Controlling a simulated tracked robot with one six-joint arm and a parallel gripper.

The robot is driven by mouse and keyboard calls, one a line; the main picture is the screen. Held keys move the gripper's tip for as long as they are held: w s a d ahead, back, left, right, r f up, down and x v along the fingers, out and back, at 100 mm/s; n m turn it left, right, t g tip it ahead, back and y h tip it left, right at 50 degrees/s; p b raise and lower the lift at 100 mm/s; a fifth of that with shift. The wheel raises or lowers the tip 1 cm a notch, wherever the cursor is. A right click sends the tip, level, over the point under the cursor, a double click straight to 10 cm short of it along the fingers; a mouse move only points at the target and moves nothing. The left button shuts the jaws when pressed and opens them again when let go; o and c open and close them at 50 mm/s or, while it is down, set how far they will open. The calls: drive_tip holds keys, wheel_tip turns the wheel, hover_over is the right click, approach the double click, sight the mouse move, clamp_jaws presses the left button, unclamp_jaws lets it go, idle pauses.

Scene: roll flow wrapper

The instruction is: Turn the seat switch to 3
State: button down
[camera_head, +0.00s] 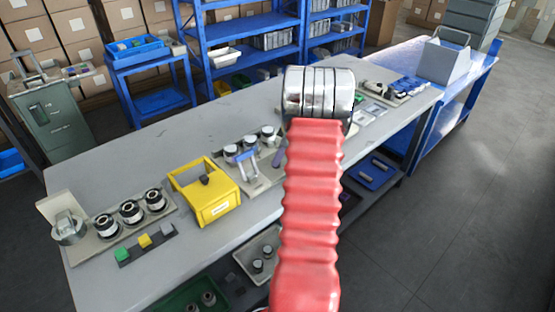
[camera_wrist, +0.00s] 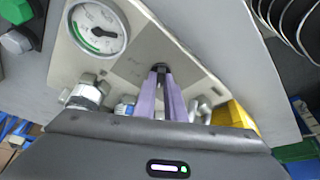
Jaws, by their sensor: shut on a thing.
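In the wrist view, my gripper (camera_wrist: 161,72) has its two lavender fingers close together, shut on a small dark knob (camera_wrist: 160,67), which appears to be the seat switch. The knob is on a pale panel (camera_wrist: 140,45), and the fingertips hide most of it. I cannot read any numbers around it or tell its setting. A round white gauge (camera_wrist: 98,28) with a dark needle and a green arc is on the same panel.
Metal fittings (camera_wrist: 88,92) stand close to the fingers. Blue shelves (camera_head: 240,30) stand behind.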

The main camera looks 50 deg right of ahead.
drive_tip(key=shift+m, duration=0.3)
drive_tip(key=m+h, duration=0.1)
drive_tip(key=m, duration=0.2)
drive_tip(key=shift+a+t, duration=0.2)
drive_tip(key=shift+t, duration=0.1)
drive_tip(key=shift+a+m+h, duration=0.1)
drive_tip(key=shift+m+h, duration=0.6)
drive_tip(key=shift+m, duration=0.9)
drive_tip(key=c, duration=1.8)
unclamp_jaws()
drive_tip(key=shift+r, duration=0.1)
